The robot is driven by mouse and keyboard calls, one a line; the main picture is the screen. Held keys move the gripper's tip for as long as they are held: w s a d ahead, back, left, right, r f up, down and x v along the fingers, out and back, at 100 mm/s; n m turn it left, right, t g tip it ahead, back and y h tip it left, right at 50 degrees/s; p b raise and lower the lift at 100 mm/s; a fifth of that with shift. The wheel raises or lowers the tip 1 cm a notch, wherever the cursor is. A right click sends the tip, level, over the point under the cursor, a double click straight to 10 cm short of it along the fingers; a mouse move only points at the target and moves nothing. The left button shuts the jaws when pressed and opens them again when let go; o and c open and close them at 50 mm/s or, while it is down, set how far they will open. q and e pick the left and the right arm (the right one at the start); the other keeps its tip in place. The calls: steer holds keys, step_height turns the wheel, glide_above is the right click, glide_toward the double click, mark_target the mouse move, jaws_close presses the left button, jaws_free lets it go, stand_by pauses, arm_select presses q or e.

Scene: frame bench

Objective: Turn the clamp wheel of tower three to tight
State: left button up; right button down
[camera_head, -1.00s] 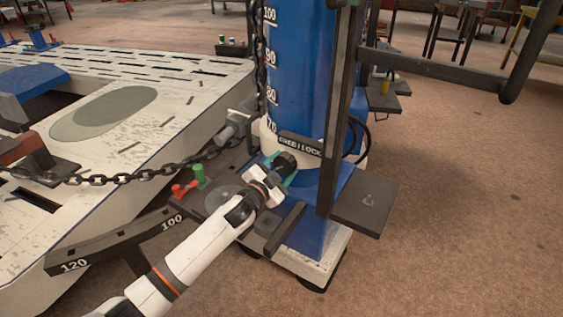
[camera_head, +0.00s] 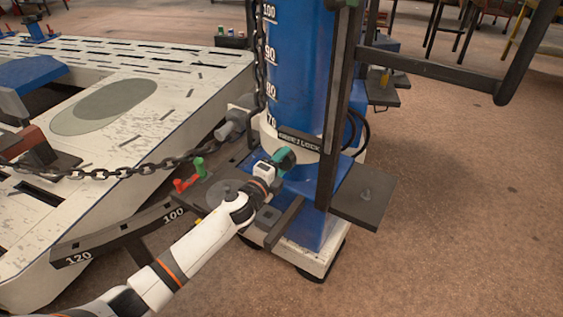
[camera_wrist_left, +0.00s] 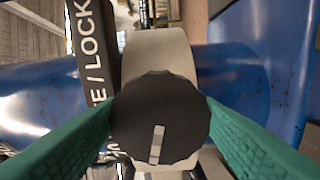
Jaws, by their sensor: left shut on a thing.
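The clamp wheel (camera_wrist_left: 160,118) is a black scalloped knob with one pale line pointing down in the left wrist view. It sits on a pale collar (camera_wrist_left: 158,52) around the blue tower column (camera_head: 298,65). My left gripper (camera_head: 283,159) has green fingers, which are shut on the wheel from two opposite sides. In the head view the fingers hide most of the wheel. A black plate with white lettering ending in LOCK (camera_head: 299,142) is just above the wheel. My right gripper is not in view.
A black chain (camera_head: 120,171) hangs from the tower to the white slotted bench (camera_head: 165,110) at left. Red and green levers (camera_head: 190,176) stand left of my gripper. A dark upright post (camera_head: 330,130) and a side plate (camera_head: 362,195) flank the tower.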

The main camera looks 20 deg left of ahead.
arm_select(q)
steer(key=m, duration=0.4)
steer(key=shift+f+m, duration=0.1)
steer(key=shift+m, duration=0.3)
steer(key=m, duration=0.2)
steer(key=shift+m, duration=1.2)
steer(key=m, duration=0.4)
steer(key=shift+f+p, duration=0.1)
steer(key=shift+p, duration=0.3)
steer(key=shift+m, duration=1)
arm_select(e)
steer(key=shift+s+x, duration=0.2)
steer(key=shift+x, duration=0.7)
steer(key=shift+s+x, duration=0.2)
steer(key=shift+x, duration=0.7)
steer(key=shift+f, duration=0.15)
